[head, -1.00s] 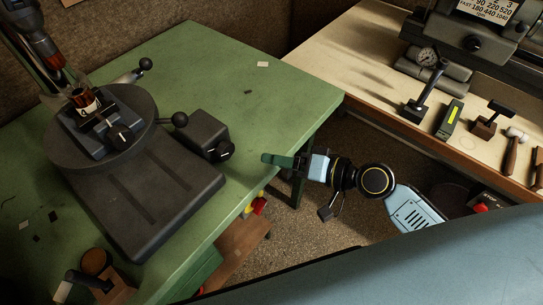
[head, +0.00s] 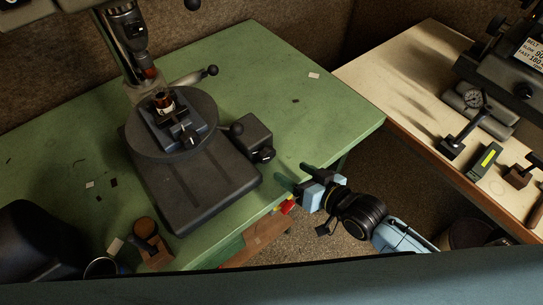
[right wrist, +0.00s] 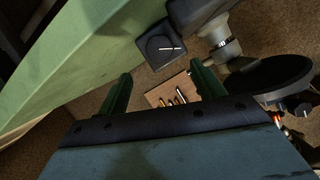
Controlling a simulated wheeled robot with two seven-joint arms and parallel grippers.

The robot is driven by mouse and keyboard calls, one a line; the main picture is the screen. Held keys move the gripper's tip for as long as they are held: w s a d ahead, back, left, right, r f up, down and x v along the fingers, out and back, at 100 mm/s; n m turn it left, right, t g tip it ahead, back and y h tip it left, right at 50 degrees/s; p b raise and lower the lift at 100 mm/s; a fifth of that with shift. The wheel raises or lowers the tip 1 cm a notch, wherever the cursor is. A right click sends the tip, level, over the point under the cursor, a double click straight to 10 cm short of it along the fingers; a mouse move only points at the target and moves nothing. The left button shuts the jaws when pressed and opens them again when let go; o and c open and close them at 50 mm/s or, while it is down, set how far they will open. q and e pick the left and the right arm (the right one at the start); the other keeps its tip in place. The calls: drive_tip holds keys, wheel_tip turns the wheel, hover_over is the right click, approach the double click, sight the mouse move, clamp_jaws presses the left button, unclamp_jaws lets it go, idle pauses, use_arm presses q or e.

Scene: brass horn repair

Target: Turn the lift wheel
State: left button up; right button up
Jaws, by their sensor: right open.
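The drill press stands on the green bench, its dark base (head: 205,195) and round table (head: 172,125) on the left of the head view. A small clamped piece (head: 163,103) sits on the round table. A dark box (head: 253,138) with a knob and a ball-ended lever (head: 237,129) stand beside the base. I cannot tell which part is the lift wheel. My right gripper (head: 291,175) is at the bench's front right edge, just right of the box and apart from it. Its green fingers (right wrist: 160,92) are spread and empty. My left gripper is out of view.
A cream bench (head: 405,110) at the right holds a gauge stand (head: 465,125) and tools. A brown shelf (head: 258,236) is below the green bench. A wooden block with a round piece (head: 150,243) lies at the front left.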

sight(269, 157)
drive_tip(key=x, duration=0.9)
drive_tip(key=shift+w+a+b, duration=0.2)
drive_tip(key=shift+w+b, duration=0.1)
drive_tip(key=shift+b, duration=0.05)
drive_tip(key=c, duration=1)
